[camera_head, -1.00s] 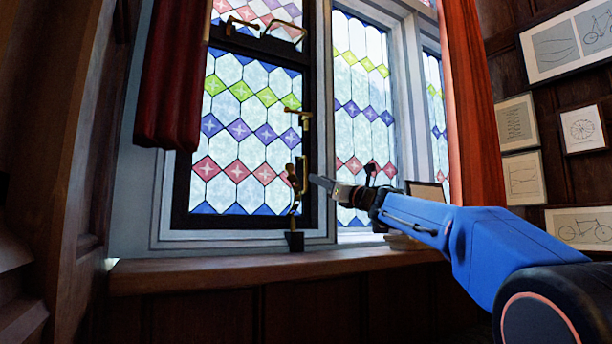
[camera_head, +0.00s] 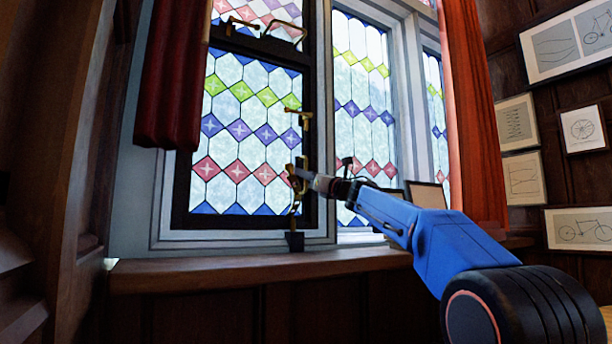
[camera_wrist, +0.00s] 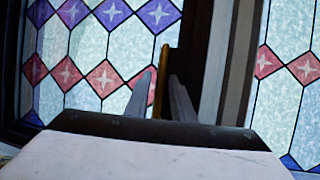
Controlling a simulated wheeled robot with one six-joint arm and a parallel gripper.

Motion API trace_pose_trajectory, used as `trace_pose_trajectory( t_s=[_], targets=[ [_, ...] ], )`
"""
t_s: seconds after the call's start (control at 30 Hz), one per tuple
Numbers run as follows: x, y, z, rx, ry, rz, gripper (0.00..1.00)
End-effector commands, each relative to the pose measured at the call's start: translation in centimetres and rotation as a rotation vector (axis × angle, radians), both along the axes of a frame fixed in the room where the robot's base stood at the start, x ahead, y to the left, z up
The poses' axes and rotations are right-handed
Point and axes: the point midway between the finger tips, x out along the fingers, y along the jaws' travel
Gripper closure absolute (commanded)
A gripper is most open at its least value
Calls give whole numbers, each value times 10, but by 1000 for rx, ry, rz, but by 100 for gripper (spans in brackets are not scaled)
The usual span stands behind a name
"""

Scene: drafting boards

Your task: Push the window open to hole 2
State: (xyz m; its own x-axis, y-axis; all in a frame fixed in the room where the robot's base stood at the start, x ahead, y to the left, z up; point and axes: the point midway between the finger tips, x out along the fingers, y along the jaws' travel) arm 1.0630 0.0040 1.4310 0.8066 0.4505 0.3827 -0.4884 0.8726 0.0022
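The window (camera_head: 243,222) is a dark-framed casement with leaded coloured panes, left of centre in the head view. It looks closed or nearly so. Brass fittings sit at its right edge: an upper handle (camera_head: 304,116) and a lower brass stay (camera_head: 295,207) above a dark block on the sill. Holes in the stay are too small to make out. My gripper (camera_head: 296,174) is at the upper part of this lower fitting. In the wrist view its two fingers (camera_wrist: 161,82) stand apart, with an upright brass bar (camera_wrist: 159,88) between them. Firm contact cannot be made out.
A wooden sill (camera_head: 220,270) runs below the window. A red curtain (camera_head: 172,80) hangs at left and another (camera_head: 468,120) at right. Small frames (camera_head: 427,195) stand on the sill behind my arm. Framed pictures (camera_head: 578,229) hang on the right wall.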

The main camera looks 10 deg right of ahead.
Motion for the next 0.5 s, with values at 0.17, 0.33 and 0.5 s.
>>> trace_pose_trajectory(
  t_s=[0.17,0.33,0.5],
  targets=[
    [0,0,0,0,0,0,100],
    [4,1,0,0,0,0,100],
    [23,6,0,-1,0,2,100]
  ],
)
